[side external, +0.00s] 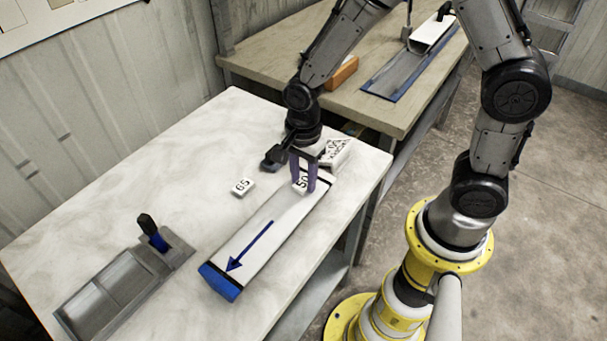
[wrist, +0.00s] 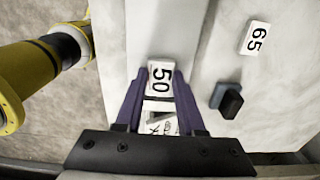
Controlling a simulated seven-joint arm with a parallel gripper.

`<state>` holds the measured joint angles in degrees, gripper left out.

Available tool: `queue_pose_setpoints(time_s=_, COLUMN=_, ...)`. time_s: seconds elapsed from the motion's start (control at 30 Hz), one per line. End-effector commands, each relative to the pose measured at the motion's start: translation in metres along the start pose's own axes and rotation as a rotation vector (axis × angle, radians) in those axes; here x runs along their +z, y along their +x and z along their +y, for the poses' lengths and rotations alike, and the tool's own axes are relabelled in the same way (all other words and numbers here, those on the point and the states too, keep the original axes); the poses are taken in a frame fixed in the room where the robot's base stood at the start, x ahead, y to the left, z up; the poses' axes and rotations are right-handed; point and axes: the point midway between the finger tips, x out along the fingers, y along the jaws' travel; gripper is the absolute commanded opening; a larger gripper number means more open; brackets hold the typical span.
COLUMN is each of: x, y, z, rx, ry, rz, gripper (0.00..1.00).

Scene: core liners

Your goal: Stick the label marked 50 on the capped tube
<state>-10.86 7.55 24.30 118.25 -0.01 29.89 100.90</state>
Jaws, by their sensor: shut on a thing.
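The capped tube (side external: 262,235) is a long white liner lying on the table, with a blue arrow pointing to the blue cap (side external: 220,282) at its near end. Its white surface also shows in the wrist view (wrist: 152,28). My gripper (side external: 304,186), with purple fingers, is over the tube's far end. It is shut on the white label marked 50 (wrist: 160,77), which also shows in the side view (side external: 301,182). The label is at or just above the tube's top; I cannot tell if it touches. The tube's far end is partly hidden by my gripper.
A label marked 65 (side external: 243,186) lies left of the tube. A white printed block (side external: 336,152) is behind my gripper. A dark block with a knob (wrist: 229,99) sits beside it. A grey tray (side external: 115,290) stands at the left.

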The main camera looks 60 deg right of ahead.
Motion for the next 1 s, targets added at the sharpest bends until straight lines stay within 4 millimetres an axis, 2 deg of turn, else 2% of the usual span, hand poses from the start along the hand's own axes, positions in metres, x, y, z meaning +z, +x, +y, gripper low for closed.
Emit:
queue_pose_setpoints(time_s=0.3, x=0.0, y=0.0001, z=0.0, rx=0.0, ry=0.0, rz=0.0, gripper=0.0)
queue_pose_setpoints(time_s=0.33, x=0.0, y=0.0001, z=0.0, rx=0.0, ry=0.0, rz=0.0, gripper=0.43)
queue_pose_setpoints(time_s=0.5, x=0.0, y=0.0001, z=0.0, rx=0.0, ry=0.0, rz=0.0, gripper=0.73)
queue_pose_setpoints(time_s=0.7, x=0.0, y=0.0, z=0.0, rx=0.0, ry=0.0, rz=0.0, gripper=0.73)
queue_pose_setpoints(time_s=0.87, x=0.0, y=0.0, z=0.0, rx=0.0, ry=0.0, rz=0.0, gripper=1.0)
queue_pose_setpoints(time_s=1.0, x=0.0, y=0.0, z=0.0, rx=0.0, ry=0.0, rz=0.0, gripper=1.0)
